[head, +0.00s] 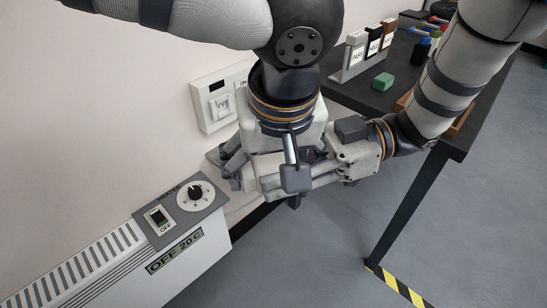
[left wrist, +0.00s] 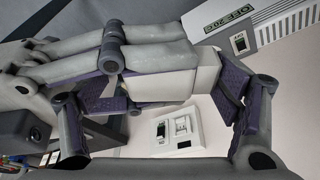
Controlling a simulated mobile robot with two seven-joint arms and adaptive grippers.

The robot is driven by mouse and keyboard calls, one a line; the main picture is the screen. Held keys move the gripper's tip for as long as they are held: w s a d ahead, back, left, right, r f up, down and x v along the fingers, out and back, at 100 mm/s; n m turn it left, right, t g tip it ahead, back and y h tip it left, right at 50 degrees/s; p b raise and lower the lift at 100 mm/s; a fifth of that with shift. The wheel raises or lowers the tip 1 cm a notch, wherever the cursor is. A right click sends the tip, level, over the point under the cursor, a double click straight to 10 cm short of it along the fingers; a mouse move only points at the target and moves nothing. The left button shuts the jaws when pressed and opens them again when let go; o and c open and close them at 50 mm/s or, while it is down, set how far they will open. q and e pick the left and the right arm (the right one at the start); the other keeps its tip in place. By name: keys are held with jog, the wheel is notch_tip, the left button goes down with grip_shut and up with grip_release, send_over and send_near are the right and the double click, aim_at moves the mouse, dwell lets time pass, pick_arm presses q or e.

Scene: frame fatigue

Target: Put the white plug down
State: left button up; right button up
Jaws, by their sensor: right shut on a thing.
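The white plug (left wrist: 206,72) is a pale block in the left wrist view, at the tips of my right gripper (left wrist: 178,70). That gripper is shut on it and comes in from the left there. In the head view my right gripper (head: 283,175) reaches left across the front of my left gripper (head: 262,168), near the wall. The left gripper's fingers stand wide apart on both sides of the plug in the left wrist view. Whether its pad touches the plug I cannot tell. The plug is mostly hidden by the grippers in the head view.
A white wall panel (head: 216,97) marked ON is behind the grippers. A heater (head: 108,262) with a dial and an OFF switch stands at lower left. A dark table (head: 355,92) at right holds a card rack (head: 352,65) and a green block (head: 383,81). Open floor lies below.

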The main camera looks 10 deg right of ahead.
pick_arm(q)
jog(key=shift+d, duration=0.1)
jog(key=c, duration=0.8)
jog(key=shift+c, duration=0.2)
pick_arm(e)
jog(key=o, duration=1.1)
jog(key=shift+a, duration=0.1)
jog(key=shift+o, duration=1.4)
